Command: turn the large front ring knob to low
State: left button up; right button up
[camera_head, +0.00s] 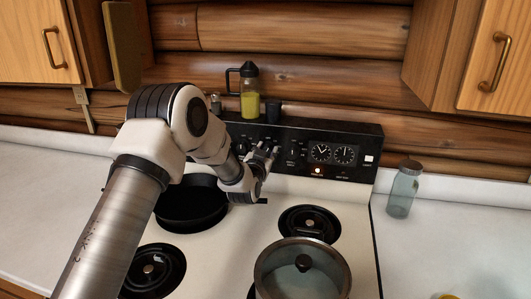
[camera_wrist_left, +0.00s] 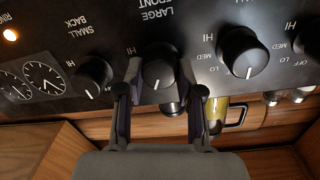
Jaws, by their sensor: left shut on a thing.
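The large front ring knob (camera_wrist_left: 159,68) is black and round, under the upside-down label "LARGE FRONT" in the left wrist view. Its white pointer line points almost straight down in that view. My left gripper (camera_wrist_left: 160,92) has one finger on each side of this knob and is shut on it. In the head view my left gripper (camera_head: 263,155) is at the control panel (camera_head: 362,140) at the back of the stove, and it hides the knob there. The position labels around this knob are partly covered by the fingers. My right gripper is not in view.
The small back knob (camera_wrist_left: 92,76) and another knob (camera_wrist_left: 243,52) flank the held knob closely. An orange indicator light (camera_head: 318,170) glows on the panel. A black pan (camera_head: 190,205) and a lidded pot (camera_head: 302,270) stand on the stove.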

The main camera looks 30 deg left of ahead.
pick_arm(q)
jog(key=shift+m, duration=1.1)
jog(key=o, duration=1.2)
jog(key=shift+w, duration=0.1)
jog(key=shift+c, duration=0.2)
jog(key=shift+w+f, duration=0.15)
jog(key=shift+f, duration=0.05)
jog(key=v, duration=1.2)
